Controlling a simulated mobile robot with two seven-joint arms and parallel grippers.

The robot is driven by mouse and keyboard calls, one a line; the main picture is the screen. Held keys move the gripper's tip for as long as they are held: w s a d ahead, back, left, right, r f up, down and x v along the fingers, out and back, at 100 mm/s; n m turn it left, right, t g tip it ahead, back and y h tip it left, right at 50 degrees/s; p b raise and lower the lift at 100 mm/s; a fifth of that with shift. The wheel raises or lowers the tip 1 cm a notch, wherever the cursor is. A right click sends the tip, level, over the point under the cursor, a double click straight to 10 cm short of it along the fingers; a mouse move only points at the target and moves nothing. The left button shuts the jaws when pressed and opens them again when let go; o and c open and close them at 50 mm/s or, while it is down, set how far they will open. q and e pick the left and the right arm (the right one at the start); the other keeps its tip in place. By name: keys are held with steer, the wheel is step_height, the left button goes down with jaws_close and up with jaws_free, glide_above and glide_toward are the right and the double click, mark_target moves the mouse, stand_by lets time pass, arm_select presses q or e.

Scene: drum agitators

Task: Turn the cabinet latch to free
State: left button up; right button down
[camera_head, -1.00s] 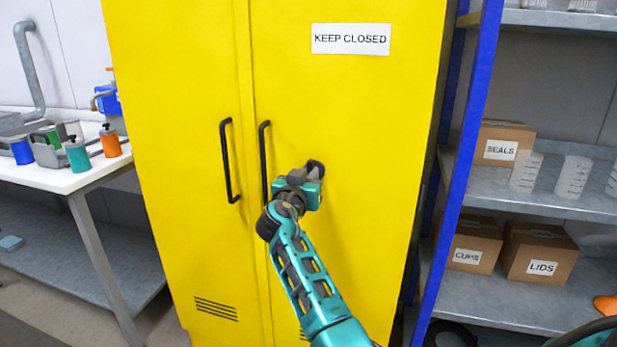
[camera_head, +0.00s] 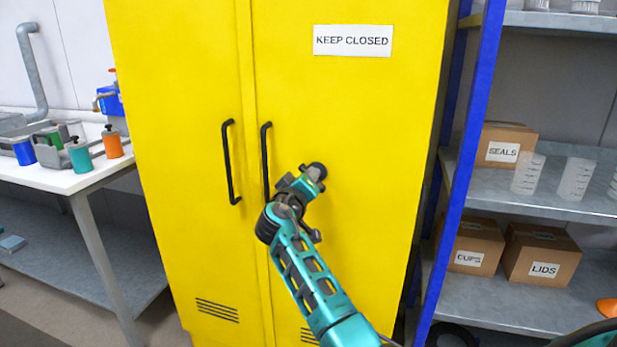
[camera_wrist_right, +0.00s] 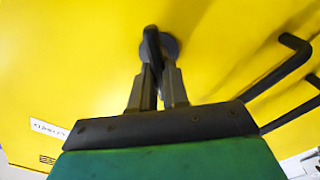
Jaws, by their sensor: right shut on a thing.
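The yellow cabinet (camera_head: 345,110) stands shut, with two black bar handles (camera_head: 228,162) by the seam between its doors. My right gripper (camera_head: 308,178) is at the right door, to the right of the handles. In the right wrist view my right gripper (camera_wrist_right: 158,85) has its two fingers closed around the dark lever of the latch (camera_wrist_right: 152,45). The latch's round base sits on the yellow door behind the lever. In the head view the latch (camera_head: 317,170) shows as a dark round piece at the fingertips, mostly covered by the gripper. My left gripper is not in view.
A white table (camera_head: 60,180) with orange, teal and blue canisters stands at the left. A blue-framed shelf (camera_head: 465,160) with labelled boxes (camera_head: 540,255) and clear cups stands close at the right. The space before the doors is clear.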

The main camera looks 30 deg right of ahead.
steer(key=shift+w+a+f+n+p, duration=0.1)
steer(key=shift+n+p, duration=0.8)
steer(key=shift+n, duration=1.25)
steer(key=shift+f+n+p, duration=0.1)
steer(key=shift+n+p, duration=0.8)
steer(key=shift+n, duration=1.55)
steer(key=c, duration=1.1)
jaws_free()
steer(key=shift+f, duration=0.1)
steer(key=shift+v, duration=6.45)
